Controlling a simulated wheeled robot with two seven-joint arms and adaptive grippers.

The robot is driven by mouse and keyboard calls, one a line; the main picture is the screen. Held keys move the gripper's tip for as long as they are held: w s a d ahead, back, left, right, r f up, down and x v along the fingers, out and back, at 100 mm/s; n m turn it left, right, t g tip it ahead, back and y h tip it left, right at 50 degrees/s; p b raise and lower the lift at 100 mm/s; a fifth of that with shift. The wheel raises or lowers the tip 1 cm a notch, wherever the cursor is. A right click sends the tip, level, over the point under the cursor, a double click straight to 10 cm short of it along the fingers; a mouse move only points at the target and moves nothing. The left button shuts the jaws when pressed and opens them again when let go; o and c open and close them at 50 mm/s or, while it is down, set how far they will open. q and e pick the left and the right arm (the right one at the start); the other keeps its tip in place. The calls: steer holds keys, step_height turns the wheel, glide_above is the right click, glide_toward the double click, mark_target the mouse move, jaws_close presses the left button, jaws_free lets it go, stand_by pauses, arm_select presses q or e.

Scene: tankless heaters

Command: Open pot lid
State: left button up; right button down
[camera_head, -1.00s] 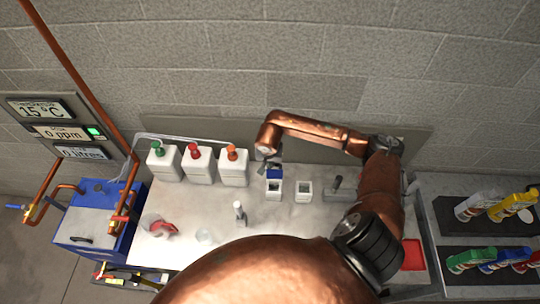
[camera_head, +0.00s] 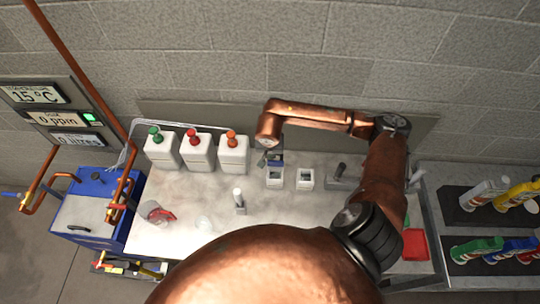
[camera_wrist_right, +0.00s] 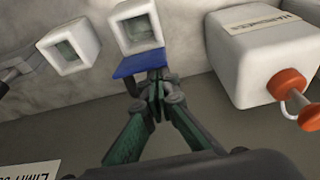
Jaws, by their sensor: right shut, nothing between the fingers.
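Two small white square pots stand side by side on the worktop. The left pot (camera_head: 274,178) has its top opening showing, with a blue lid (camera_head: 275,162) at its back edge. In the right wrist view this pot (camera_wrist_right: 137,30) is open, and the blue lid (camera_wrist_right: 141,63) stands out from its rim on the gripper's side. The second pot (camera_head: 305,178) is open and shows no lid. My right gripper (camera_wrist_right: 156,92) is shut and empty, its fingertips close to the blue lid; I cannot tell whether they touch. My left gripper is not in view.
White bottles with green (camera_head: 154,134), red (camera_head: 193,136) and orange (camera_head: 231,139) caps stand left of the pots. A grey wall is behind. A blue heater box (camera_head: 88,210) stands at the left. The front middle worktop is mostly clear around a small upright fitting (camera_head: 239,199).

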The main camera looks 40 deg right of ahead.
steer(key=shift+r, duration=0.1)
steer(key=w+d+b, duration=0.2)
steer(key=w+d, duration=0.1)
steer(key=s+a+r+b, duration=0.1)
steer(key=s+a+r, duration=0.3)
steer(key=r, duration=0.5)
steer(key=shift+r, duration=0.2)
